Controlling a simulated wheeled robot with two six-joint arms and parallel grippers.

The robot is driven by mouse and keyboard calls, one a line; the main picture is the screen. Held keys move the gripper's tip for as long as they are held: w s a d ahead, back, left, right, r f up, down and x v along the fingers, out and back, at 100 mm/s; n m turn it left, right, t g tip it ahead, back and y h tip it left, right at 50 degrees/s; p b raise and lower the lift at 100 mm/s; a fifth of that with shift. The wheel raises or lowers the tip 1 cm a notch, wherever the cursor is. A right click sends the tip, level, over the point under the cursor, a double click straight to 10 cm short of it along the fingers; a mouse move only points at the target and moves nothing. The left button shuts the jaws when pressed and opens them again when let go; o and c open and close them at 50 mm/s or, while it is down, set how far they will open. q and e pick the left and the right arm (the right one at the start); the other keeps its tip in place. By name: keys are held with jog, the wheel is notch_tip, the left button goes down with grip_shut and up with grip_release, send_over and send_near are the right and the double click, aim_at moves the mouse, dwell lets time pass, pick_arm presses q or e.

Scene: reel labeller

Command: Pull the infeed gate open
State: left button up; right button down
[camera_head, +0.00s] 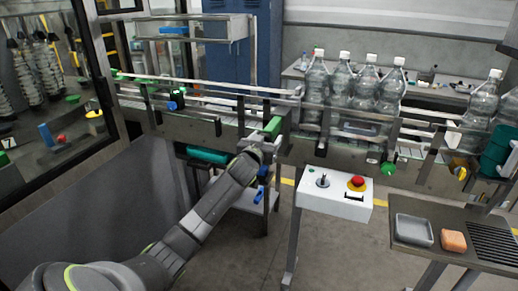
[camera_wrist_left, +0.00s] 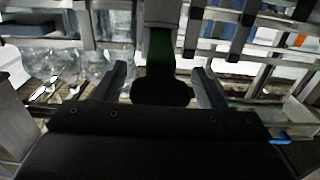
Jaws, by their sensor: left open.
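The infeed gate's green handle (camera_head: 271,127) stands at the conveyor's front rail, near the middle of the head view. My left arm reaches up to it from below, and my left gripper (camera_head: 256,149) is just below and left of it, partly hidden by its own wrist. In the left wrist view the open fingers of my left gripper (camera_wrist_left: 162,84) stand on either side of a dark green handle (camera_wrist_left: 160,52) with a rounded black end. Gaps show between the fingers and the handle. The gate panel itself is hard to make out. My right gripper is out of view.
Several clear bottles (camera_head: 341,85) stand on the conveyor (camera_head: 205,122) right of the handle. A white control box (camera_head: 335,196) with a red button stands in front. A side table (camera_head: 440,222) holds a grey tray and an orange block. Dark machine panels flank my arm.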

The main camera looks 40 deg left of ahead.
pick_arm(q)
jog(key=b+v, duration=0.4)
jog(key=v, duration=1.3)
jog(key=shift+s, duration=0.15)
jog(key=shift+a+f, duration=0.1)
jog(key=shift+a, duration=0.05)
